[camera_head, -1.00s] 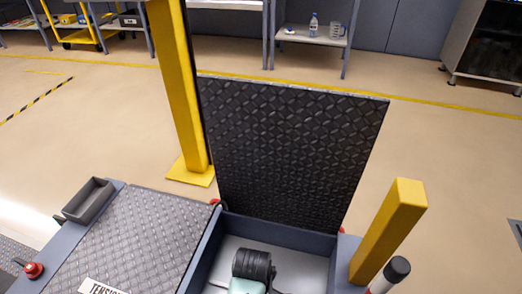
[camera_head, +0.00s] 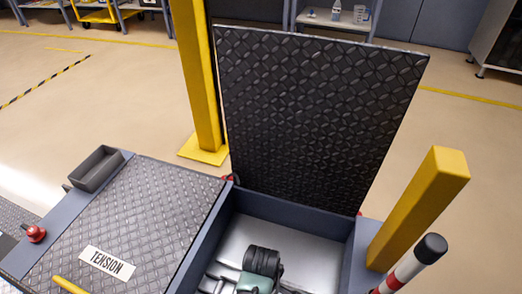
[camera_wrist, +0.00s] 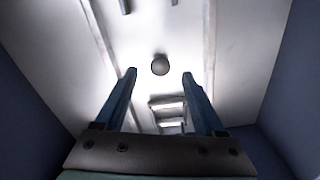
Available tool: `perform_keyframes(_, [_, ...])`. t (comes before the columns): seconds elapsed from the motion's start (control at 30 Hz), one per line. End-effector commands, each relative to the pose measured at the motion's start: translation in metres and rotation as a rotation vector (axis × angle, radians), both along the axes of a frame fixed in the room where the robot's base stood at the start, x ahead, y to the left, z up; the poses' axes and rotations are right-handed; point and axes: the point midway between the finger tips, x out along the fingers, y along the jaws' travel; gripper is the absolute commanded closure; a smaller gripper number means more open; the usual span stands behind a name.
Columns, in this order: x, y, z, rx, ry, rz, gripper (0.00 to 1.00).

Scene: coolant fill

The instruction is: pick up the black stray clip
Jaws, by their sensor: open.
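I cannot make out the black stray clip for certain in either view. In the wrist view my gripper (camera_wrist: 160,74) is open, its two blue fingers apart with nothing held between them. A small round grey thing (camera_wrist: 160,65) shows beyond and between the fingertips, against a pale surface. A bright slatted piece (camera_wrist: 168,112) shows between the fingers lower down.
A black tread-plate lid (camera_head: 315,115) stands raised behind the bay. A yellow post (camera_head: 420,205) and a red-and-white post (camera_head: 410,268) stand to the right. A closed plate with a TENSION label (camera_head: 107,263) and a grey tray (camera_head: 97,168) are at left.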

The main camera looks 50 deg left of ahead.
Motion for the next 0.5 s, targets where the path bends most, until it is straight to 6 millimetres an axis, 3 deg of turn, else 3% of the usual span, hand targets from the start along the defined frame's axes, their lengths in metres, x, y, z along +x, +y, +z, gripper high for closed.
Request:
perform_keyframes(0.03, [-0.001,0.0,-0.013,0.0,0.0,0.001,0.29])
perform_keyframes(0.2, [-0.001,0.0,-0.033,-0.001,0.0,0.0,0.29])
perform_keyframes(0.5, [-0.001,0.0,-0.034,0.0,0.0,0.0,0.29])
